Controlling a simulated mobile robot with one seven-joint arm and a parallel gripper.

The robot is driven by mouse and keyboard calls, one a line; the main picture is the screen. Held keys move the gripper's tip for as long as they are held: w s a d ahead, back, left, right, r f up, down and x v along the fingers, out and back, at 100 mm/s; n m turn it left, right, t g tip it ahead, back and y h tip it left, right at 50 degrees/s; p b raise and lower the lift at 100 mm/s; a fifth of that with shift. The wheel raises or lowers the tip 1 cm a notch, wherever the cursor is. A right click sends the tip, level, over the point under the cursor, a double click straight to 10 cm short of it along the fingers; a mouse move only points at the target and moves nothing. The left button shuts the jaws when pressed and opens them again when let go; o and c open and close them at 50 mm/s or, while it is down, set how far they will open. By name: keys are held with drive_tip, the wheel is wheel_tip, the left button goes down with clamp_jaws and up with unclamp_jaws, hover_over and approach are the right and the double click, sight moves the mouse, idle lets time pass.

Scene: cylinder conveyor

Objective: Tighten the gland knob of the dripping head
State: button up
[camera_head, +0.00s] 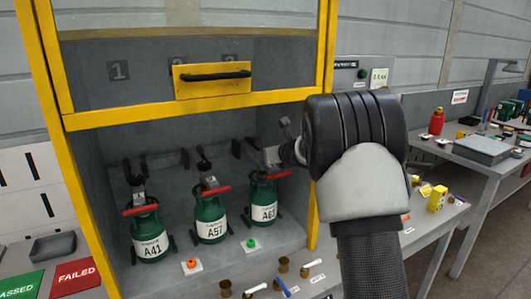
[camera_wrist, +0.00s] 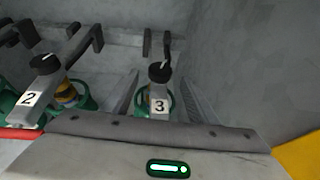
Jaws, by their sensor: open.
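Three green cylinders labelled A41 (camera_head: 149,236), A57 (camera_head: 211,218) and what looks like A63 (camera_head: 263,202) stand upright in a row inside the yellow-framed cabinet. Grey heads with red bars sit above them. In the wrist view, head 2 (camera_wrist: 28,99) and head 3 (camera_wrist: 159,105) each carry a black knob with a white pointer line; head 3's knob (camera_wrist: 159,72) is near the middle. My gripper (camera_wrist: 163,82) is open, its fingers apart on either side of head 3. I cannot tell whether they touch it. My arm hides much of the gripper in the head view. No drip is discernible.
The raised front panel has a black handle (camera_head: 215,76). The cabinet's yellow right post (camera_head: 325,120) is close to my arm. Small brass parts (camera_head: 226,288) and tools lie in front. PASSED and FAILED (camera_head: 76,275) mats are at left; a side table holds a tray (camera_head: 485,148).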

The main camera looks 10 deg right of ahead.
drive_tip(key=shift+x, duration=1.85)
drive_tip(key=shift+r, duration=0.1)
drive_tip(key=c, duration=1.1)
drive_tip(key=shift+o, duration=0.2)
